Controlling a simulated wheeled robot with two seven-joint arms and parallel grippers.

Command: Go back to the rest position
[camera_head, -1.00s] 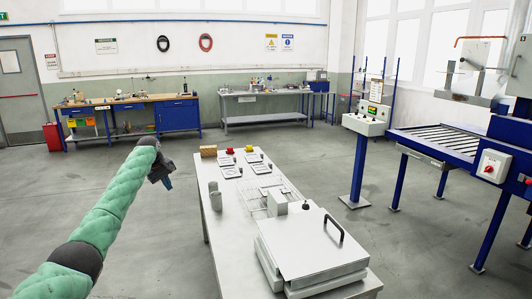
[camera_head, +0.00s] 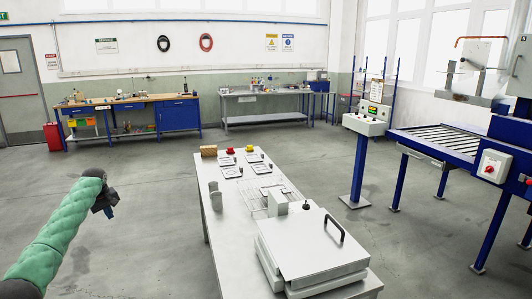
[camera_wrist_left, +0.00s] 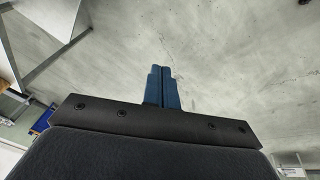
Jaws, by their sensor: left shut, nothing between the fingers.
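My left gripper (camera_head: 109,211) hangs at the end of my green-sleeved arm, over open floor to the left of the white table (camera_head: 222,233). It points down and is clear of the table. In the left wrist view, its two blue fingers (camera_wrist_left: 162,88) are together with nothing between them, above bare grey floor. My right gripper is in neither view.
The white table holds a lidded metal box (camera_head: 310,247) with a black handle, a wire rack, trays, grey cylinders and red and yellow items. A control pedestal (camera_head: 358,165) and a roller conveyor (camera_head: 443,143) stand to the right. Floor at left is clear.

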